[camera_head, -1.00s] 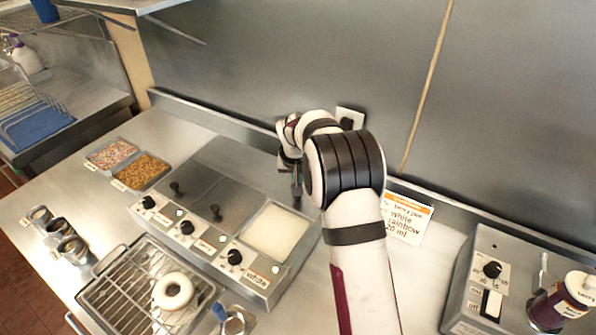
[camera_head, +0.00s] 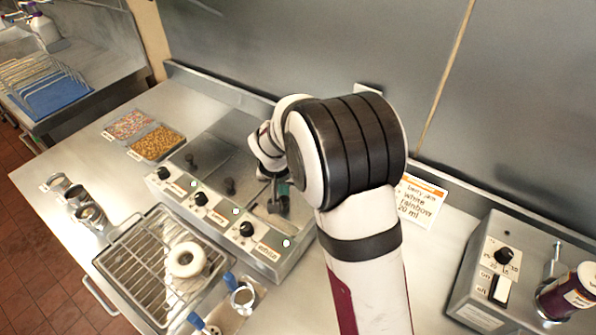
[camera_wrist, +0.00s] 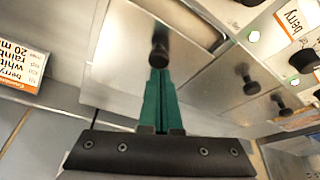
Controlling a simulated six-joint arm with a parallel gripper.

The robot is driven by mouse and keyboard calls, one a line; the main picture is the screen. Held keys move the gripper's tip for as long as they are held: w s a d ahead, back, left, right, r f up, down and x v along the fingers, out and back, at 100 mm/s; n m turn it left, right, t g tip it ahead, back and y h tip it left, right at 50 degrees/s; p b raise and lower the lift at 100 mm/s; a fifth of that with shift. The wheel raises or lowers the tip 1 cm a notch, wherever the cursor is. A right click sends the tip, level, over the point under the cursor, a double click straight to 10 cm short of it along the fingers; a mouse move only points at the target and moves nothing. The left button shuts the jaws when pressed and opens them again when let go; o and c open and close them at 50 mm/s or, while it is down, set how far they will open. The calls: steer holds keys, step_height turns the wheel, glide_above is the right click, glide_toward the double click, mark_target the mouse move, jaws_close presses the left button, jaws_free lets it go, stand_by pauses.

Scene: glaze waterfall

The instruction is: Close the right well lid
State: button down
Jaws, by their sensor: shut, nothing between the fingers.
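The right well lid (camera_wrist: 120,55) is a shiny metal plate with a black knob (camera_wrist: 160,48). In the wrist view a pale strip of the right well (camera_wrist: 198,18) shows beside the lid's edge, so the lid looks not quite flush. In the head view the knob (camera_head: 278,205) stands over the right well of the glaze warmer (camera_head: 268,252). My gripper's green fingers (camera_wrist: 160,82) are shut and empty, with their tips right at the knob; I cannot tell whether they touch it. My arm hides part of the lid in the head view.
Two neighbouring lids (camera_wrist: 235,85) with black knobs lie flat to the left in the head view. Dials line the warmer's front. A rack (camera_head: 150,275) with a white ring (camera_head: 186,259) stands in front. A card (camera_head: 420,200) leans on the wall at right.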

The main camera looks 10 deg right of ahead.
steer(key=shift+s+a, duration=1.2)
steer(key=w, duration=0.2)
steer(key=w+d, duration=0.1)
steer(key=shift+w+r, duration=0.2)
steer(key=shift+r, duration=0.1)
steer(key=d+v, duration=0.1)
steer(key=v, duration=0.9)
steer(key=s+d+m+g+y, duration=0.2)
steer(key=s+g+y, duration=0.1)
steer(key=s, duration=2.8)
steer(key=shift+s+r+g, duration=0.25)
steer(key=shift+s+g, duration=0.1)
steer(key=shift+g, duration=0.15)
